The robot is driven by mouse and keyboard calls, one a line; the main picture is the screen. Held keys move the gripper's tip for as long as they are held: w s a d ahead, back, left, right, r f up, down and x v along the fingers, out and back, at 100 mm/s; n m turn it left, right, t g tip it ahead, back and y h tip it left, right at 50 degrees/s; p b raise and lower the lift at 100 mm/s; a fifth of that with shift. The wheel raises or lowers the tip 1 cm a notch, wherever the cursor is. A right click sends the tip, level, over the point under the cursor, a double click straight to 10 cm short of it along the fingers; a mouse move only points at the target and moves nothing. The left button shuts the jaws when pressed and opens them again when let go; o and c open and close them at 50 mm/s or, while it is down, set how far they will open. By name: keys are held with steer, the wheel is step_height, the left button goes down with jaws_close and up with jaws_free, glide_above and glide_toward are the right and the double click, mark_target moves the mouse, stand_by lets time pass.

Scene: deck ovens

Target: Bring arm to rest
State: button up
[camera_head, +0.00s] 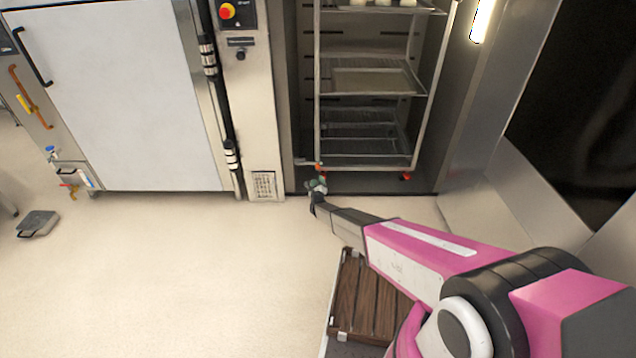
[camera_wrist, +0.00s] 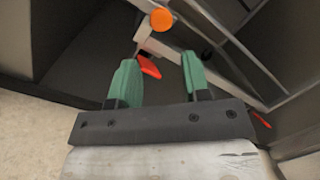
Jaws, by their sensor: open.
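My gripper (camera_head: 317,184) is at the end of my outstretched pink and white arm, in front of the lower left corner of a wheeled rack. In the wrist view, the two green fingers of my gripper (camera_wrist: 161,82) stand apart with nothing between them. Beyond the fingers, the wrist view shows an orange round part (camera_wrist: 162,19) and a red part (camera_wrist: 149,66) by the rack's frame. I cannot tell whether a finger touches the rack.
The rack (camera_head: 367,160) stands in an open bay, with trays on its upper levels. A white oven door (camera_head: 120,95) is at left. A brown slatted wooden piece (camera_head: 365,300) lies below my arm. A grey object (camera_head: 38,222) is on the floor at far left. The floor at left centre is clear.

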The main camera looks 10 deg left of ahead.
steer(key=s+d+r+n+g, duration=0.3)
steer(key=d+r+n, duration=0.1)
steer(key=d+r, duration=0.35)
steer(key=s+d+r+n+g+h, duration=0.1)
steer(key=s+d+r+n+g, duration=0.2)
steer(key=d+r+n, duration=0.35)
steer(key=s+d+r+n+g, duration=0.2)
steer(key=s+d+r+g, duration=0.15)
steer(key=d+r, duration=0.45)
steer(key=s+d+r+n+g+h, duration=0.1)
steer(key=s+d+r+n+g, duration=0.2)
steer(key=s+d+r, duration=0.3)
steer(key=s+d+r+n+g+h, duration=0.1)
steer(key=s+d+r+n+g, duration=0.2)
steer(key=s+d, duration=0.7)
steer(key=s+d+r+n+g+h, duration=0.1)
steer(key=s+d+r+n+g, duration=0.2)
steer(key=s, duration=1.4)
steer(key=d+r+n, duration=0.3)
steer(key=d+r, duration=0.2)
steer(key=shift+s+d+r+g, duration=0.25)
steer(key=shift+s+r+g, duration=0.1)
steer(key=shift+s+r, duration=0.05)
